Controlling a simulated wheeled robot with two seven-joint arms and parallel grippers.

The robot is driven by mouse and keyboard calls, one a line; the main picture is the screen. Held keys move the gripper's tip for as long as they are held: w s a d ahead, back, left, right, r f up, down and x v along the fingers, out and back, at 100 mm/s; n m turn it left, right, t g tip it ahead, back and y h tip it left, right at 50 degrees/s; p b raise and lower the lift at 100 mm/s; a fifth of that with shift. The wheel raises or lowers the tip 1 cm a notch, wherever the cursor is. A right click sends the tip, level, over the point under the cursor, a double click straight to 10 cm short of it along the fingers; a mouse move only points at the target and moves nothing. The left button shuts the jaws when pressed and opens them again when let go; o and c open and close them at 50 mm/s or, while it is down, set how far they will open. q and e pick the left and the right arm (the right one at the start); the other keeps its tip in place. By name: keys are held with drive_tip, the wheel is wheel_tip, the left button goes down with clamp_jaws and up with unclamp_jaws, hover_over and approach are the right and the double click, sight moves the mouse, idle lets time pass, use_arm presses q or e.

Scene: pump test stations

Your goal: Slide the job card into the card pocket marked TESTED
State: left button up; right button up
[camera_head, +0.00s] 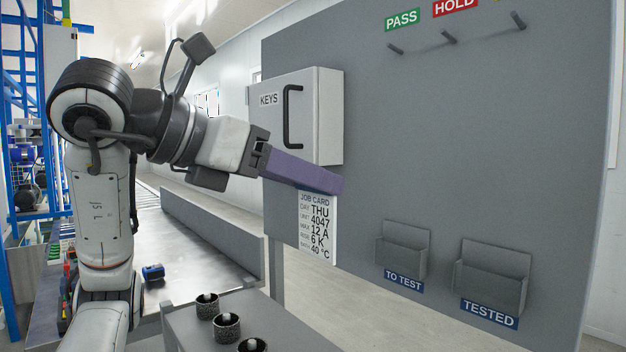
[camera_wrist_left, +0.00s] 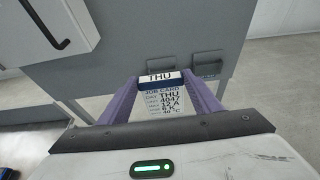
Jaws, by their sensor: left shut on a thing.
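The white job card (camera_head: 318,228) hangs upright below my left gripper (camera_head: 338,186), in front of the grey board. My left gripper's purple fingers are shut on the card's top edge. In the left wrist view the card (camera_wrist_left: 165,102) shows between the fingertips (camera_wrist_left: 162,80), with a THU strip along its top. The pocket marked TESTED (camera_head: 490,278) is at the lower right of the board, empty and right of the card. The TO TEST pocket (camera_head: 402,250) lies between them, also empty. My right gripper is not in view.
A white KEYS cabinet (camera_head: 322,112) juts from the board's left, behind my left gripper. Hooks (camera_head: 449,37) under PASS and HOLD signs are high on the board. The board between card and pockets is clear.

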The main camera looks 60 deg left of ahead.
use_arm(q)
wheel_tip(320, 180, up, 7)
drive_tip(key=p, duration=0.5)
idle(0.7)
